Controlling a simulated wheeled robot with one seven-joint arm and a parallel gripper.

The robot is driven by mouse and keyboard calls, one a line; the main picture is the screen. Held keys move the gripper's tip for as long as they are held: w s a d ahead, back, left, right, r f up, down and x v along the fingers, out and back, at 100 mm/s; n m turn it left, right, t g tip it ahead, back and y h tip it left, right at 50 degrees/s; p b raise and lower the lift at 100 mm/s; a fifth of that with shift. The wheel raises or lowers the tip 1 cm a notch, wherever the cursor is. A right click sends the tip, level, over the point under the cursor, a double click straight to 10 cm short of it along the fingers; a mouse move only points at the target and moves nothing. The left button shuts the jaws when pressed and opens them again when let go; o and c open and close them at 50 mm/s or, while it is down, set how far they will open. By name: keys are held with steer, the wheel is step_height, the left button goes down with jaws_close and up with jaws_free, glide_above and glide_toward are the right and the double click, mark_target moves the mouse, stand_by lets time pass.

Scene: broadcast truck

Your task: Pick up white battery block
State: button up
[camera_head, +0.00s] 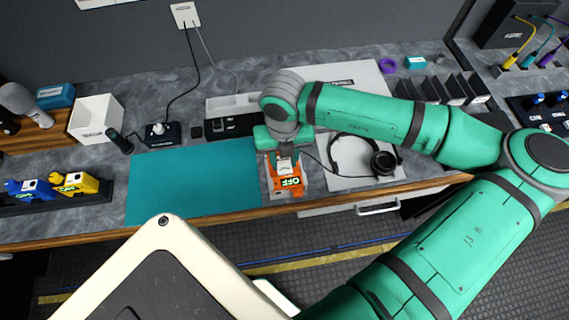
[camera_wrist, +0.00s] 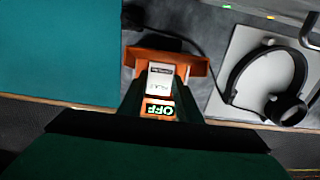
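A small white block (camera_wrist: 160,78) with a printed label sits against an orange holder (camera_wrist: 194,65) near the worktop's front edge. It also shows in the head view (camera_head: 285,165), under my gripper (camera_head: 285,155). A lit "OFF" panel (camera_head: 291,182) is on the orange part just in front of it; the panel also shows in the wrist view (camera_wrist: 159,109). My gripper points down over the block, with dark finger-like sides left and right of it. Whether the fingers touch the block is hidden by shadow.
A teal mat (camera_head: 190,182) lies to the left. A headset (camera_head: 365,155) on a pale sheet is close on the right. A dark rack with blue (camera_head: 35,188) and yellow (camera_head: 76,182) blocks stands far left. A white bin (camera_head: 96,117) and cables are behind.

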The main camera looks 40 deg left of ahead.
mark_target(284, 165)
stand_by(0.3)
steer(key=shift+r, duration=3.55)
